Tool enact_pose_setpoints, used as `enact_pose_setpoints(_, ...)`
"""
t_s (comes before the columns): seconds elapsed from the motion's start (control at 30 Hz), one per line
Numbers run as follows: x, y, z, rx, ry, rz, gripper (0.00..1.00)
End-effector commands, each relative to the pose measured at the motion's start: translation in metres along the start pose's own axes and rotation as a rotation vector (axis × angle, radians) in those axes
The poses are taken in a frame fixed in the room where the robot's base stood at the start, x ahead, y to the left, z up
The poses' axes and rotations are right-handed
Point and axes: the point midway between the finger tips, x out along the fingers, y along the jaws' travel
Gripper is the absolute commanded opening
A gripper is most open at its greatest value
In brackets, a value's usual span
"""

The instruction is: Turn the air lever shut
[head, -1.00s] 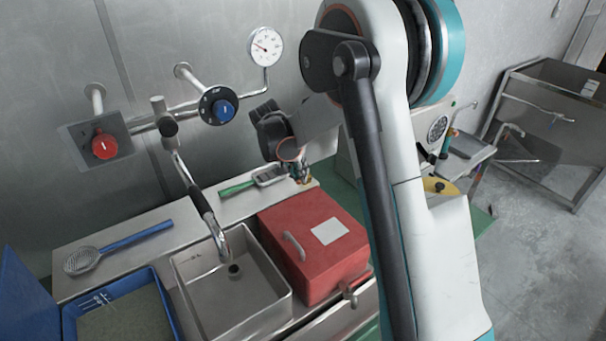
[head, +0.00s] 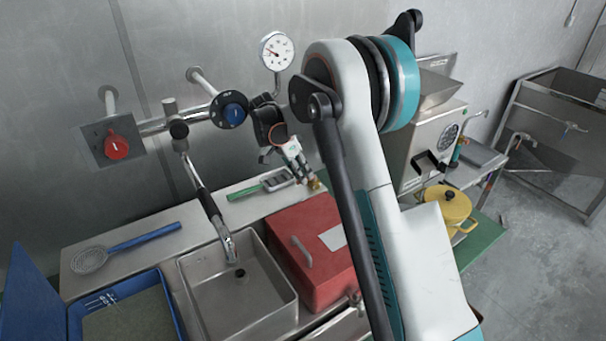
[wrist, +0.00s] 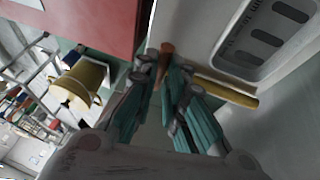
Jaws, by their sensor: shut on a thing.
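In the head view, my gripper (head: 306,176) points down at a small brass-coloured fitting (head: 315,184) at the back right of the counter. In the wrist view, the teal-and-grey fingers of my gripper (wrist: 158,58) are close together. A yellow lever bar (wrist: 228,92) runs out to the right from behind them, and an orange-brown piece (wrist: 166,48) shows at the tips. My gripper is shut on the lever, which I take as the air lever. The fingers hide the gripped part.
A red box (head: 310,250) stands just in front of the gripper, beside the sink (head: 287,312). A green-handled slotted tool (head: 262,186) lies left of it. The wall carries a gauge (head: 276,50), a blue knob (head: 233,114) and a red knob (head: 116,147). A yellow pot (head: 446,206) stands right.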

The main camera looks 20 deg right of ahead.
Motion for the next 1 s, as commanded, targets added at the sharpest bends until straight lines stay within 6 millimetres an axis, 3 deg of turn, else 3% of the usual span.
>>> enact_pose_setpoints(0.43,-0.0004,-0.0011,0.0002,0.009,-0.003,0.002,0.00)
enact_pose_setpoints(0.5,-0.0004,-0.0011,0.0001,0.009,-0.003,0.002,0.22)
enact_pose_setpoints(0.57,-0.0004,-0.0010,0.0001,0.009,-0.003,0.002,0.31)
enact_pose_setpoints(1.0,0.0000,0.0015,0.0004,-0.024,0.005,-0.011,0.31)
